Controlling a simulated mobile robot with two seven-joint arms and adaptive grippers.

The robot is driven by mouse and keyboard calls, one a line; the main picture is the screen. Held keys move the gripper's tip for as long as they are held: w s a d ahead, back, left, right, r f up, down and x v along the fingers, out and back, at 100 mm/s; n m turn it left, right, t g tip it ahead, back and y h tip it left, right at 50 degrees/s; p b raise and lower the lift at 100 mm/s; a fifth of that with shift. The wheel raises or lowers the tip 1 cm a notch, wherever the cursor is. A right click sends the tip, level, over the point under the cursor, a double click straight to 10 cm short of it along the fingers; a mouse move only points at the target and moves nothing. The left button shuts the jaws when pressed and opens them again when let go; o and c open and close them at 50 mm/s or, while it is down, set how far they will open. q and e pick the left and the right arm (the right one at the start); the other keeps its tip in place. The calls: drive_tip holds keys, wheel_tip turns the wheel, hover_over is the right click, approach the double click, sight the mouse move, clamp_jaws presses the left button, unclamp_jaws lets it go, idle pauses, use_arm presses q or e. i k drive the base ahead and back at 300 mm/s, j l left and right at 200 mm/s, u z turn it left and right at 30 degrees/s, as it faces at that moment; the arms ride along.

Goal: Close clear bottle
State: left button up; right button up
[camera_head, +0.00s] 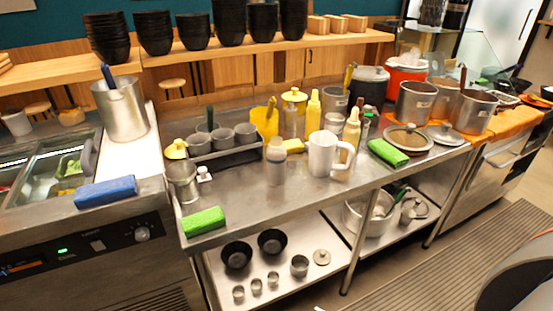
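A clear, greyish bottle (276,165) stands upright near the front of the middle steel counter (240,208), left of a white pitcher (322,155). Its top is small and blurred, so I cannot tell whether it is closed. A yellowish object (294,146) shows just right of its top; I cannot tell what it is. Small white pieces (204,174) stand farther left, beside a metal cup (183,182). Neither of my grippers is in view.
Yellow squeeze bottles (313,115), a yellow pitcher (265,122) and a tray of grey cups (228,155) crowd the back. Green cloths lie at the left front (203,221) and right (388,153). The counter front between them is mostly clear.

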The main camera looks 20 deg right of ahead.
sight(275, 156)
drive_tip(key=l+u, duration=0.3)
drive_tip(key=l, duration=0.7)
drive_tip(key=k+l+u, duration=0.1)
drive_tip(key=l+u, duration=0.2)
drive_tip(key=l, duration=0.65)
